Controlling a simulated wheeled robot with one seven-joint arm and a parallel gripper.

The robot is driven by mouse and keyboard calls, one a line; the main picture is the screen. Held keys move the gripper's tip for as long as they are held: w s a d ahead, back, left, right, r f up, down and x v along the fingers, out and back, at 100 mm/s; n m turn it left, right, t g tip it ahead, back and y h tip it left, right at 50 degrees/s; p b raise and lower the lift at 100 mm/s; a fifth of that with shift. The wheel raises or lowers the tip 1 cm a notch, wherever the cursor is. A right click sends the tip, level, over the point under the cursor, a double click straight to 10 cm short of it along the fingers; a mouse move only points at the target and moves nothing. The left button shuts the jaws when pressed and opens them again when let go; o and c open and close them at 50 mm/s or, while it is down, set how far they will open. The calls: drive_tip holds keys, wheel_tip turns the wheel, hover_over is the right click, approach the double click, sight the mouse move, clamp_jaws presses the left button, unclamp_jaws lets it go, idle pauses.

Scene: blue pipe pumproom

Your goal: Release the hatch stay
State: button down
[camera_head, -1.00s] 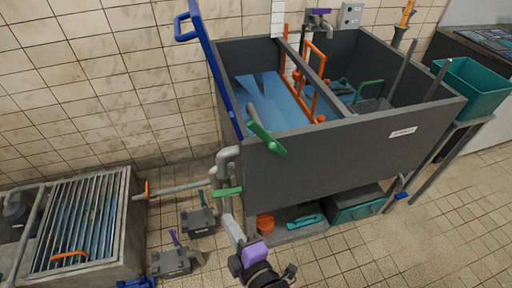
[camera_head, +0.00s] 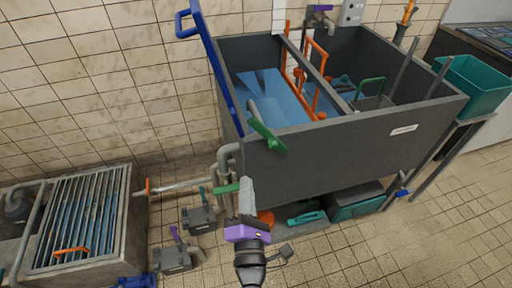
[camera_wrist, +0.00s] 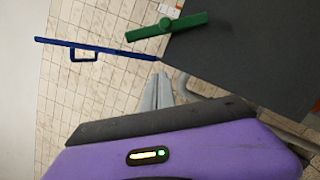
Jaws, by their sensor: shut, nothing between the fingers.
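A blue hatch (camera_head: 215,70), seen nearly edge-on, stands raised at the left side of the dark grey tank (camera_head: 340,160), with a loop handle at its top. It also shows in the wrist view (camera_wrist: 85,47). A green bar (camera_head: 267,136) sits tilted at the tank's near left top corner, close to the hatch's lower end; in the wrist view (camera_wrist: 167,26) it has a round pivot. I cannot tell for certain which part is the stay. My gripper (camera_head: 246,184) is shut and empty, in front of the tank below the green bar, apart from it. It also shows in the wrist view (camera_wrist: 157,90).
A lower green handle (camera_head: 226,190) sits on grey pipes (camera_head: 225,160) just left of my gripper. A grated basin (camera_head: 80,225) and grey pedal boxes (camera_head: 198,219) stand on the floor at left. Teal bins (camera_head: 475,87) are at right. Tiled floor is clear at front right.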

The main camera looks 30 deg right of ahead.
sight(271, 141)
drive_tip(key=p+x, duration=0.2)
drive_tip(key=x, duration=0.8)
drive_tip(key=shift+w+d+r, duration=0.15)
drive_tip(key=shift+w, duration=0.05)
drive_tip(key=shift+s+d+r+p, duration=0.6)
drive_tip(key=shift+d+r, duration=0.15)
drive_tip(key=shift+d, duration=0.15)
drive_tip(key=shift+s+d+r, duration=0.1)
drive_tip(key=shift+d+r, duration=0.15)
drive_tip(key=shift+d, duration=0.25)
drive_tip(key=shift+r, duration=0.1)
